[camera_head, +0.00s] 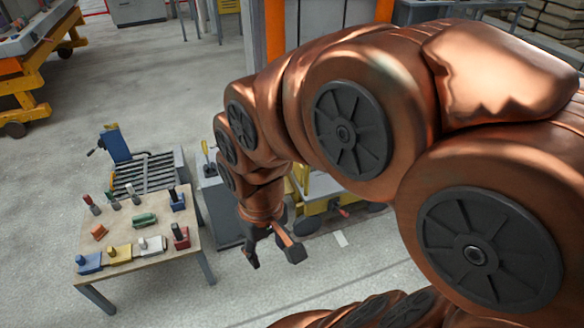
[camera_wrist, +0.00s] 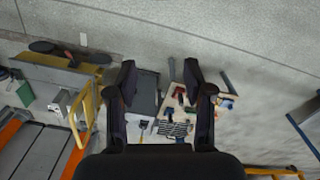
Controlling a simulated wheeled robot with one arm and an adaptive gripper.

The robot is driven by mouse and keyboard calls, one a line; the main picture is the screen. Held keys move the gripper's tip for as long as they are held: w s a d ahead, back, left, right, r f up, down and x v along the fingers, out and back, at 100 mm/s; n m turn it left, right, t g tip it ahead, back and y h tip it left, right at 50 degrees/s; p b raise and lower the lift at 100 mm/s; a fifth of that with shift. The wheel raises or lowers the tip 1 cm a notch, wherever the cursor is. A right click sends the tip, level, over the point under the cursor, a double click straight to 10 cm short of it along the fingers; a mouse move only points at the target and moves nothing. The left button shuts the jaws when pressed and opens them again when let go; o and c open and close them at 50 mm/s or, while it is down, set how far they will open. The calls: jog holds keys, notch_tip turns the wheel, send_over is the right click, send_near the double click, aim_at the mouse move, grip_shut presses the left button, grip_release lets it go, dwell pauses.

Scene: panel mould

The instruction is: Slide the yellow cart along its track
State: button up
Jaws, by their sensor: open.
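A yellow cart (camera_head: 318,187) stands behind my arm in the head view, low on the floor with dark wheels, and much of it is hidden by the arm. In the wrist view a yellow body with a yellow rail, apparently the same cart (camera_wrist: 62,74), lies at the left, outside the fingers. My gripper (camera_head: 272,250) is open and empty, hanging in front of the cart and right of the work table. Its two dark fingers (camera_wrist: 160,76) are spread in the wrist view. I cannot tell the cart's track clearly.
A wooden table (camera_head: 152,262) with several coloured tools and blocks stands left of my gripper. A slatted rack (camera_head: 150,172) and a grey cabinet (camera_head: 222,208) are behind it. Another yellow trolley (camera_head: 32,84) is far left. Floor in front is clear.

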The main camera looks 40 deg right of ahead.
jog(key=w+d+f+m+t+h+b, duration=0.1)
jog(key=w+d+f+t+b, duration=0.2)
jog(key=w+d+f+b, duration=0.6)
jog(key=w+d+f+m+t+h+b, duration=0.1)
jog(key=w+d+f+t+b, duration=0.4)
jog(key=w, duration=0.7)
jog(key=w+d+f+m+t+b, duration=0.1)
jog(key=w+d+f+b, duration=0.5)
jog(key=w+f, duration=0.35)
jog(key=w+d+f+m+t+h+b, duration=0.1)
jog(key=w+d+f+t+h+b, duration=0.1)
jog(key=d+f+b, duration=0.55)
jog(key=w+d+f+m+t+h+b, duration=0.1)
jog(key=w+d+f+t+h+b, duration=0.2)
jog(key=d, duration=0.7)
jog(key=w+d+f+m+t+h+b, duration=0.1)
jog(key=d+f+t+h+b, duration=0.1)
jog(key=d+f+b, duration=0.45)
jog(key=w+d+r+b, duration=0.2)
jog(key=w+d+b, duration=0.1)
jog(key=w+d, duration=0.3)
jog(key=shift+w+d, duration=0.15)
jog(key=shift+d, duration=0.2)
grip_shut()
